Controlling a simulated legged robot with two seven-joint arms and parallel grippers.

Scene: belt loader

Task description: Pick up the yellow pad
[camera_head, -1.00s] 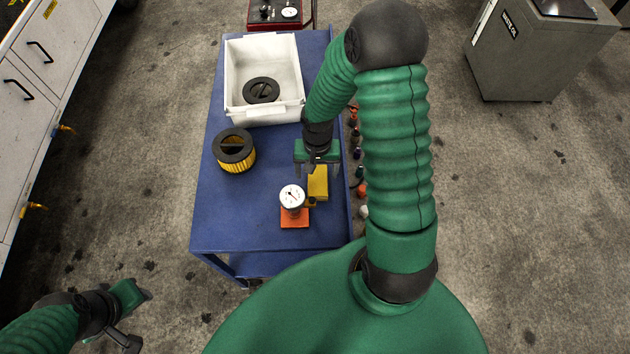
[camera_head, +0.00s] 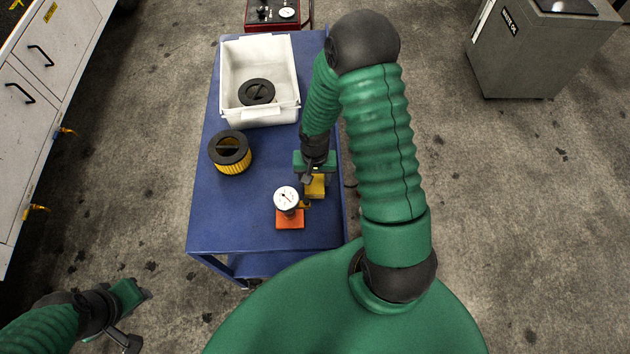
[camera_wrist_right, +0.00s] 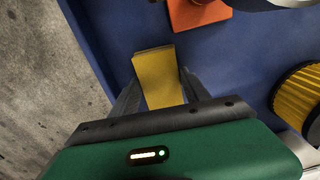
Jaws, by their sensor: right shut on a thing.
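The yellow pad (camera_head: 316,188) is at the right side of the blue cart top in the head view, beside the dial gauge on its orange base. It also shows in the wrist view as a yellow block (camera_wrist_right: 158,78) between the two grey fingers. My right gripper (camera_head: 315,178) is shut on the pad, with one finger on each side. I cannot tell whether the pad is clear of the cart top.
The dial gauge (camera_head: 286,199) on its orange base (camera_head: 290,221) stands close left of the pad. A yellow-and-black filter (camera_head: 231,165) and a white bin (camera_head: 283,113) are farther left and back. The front left of the blue cart (camera_head: 225,215) is clear.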

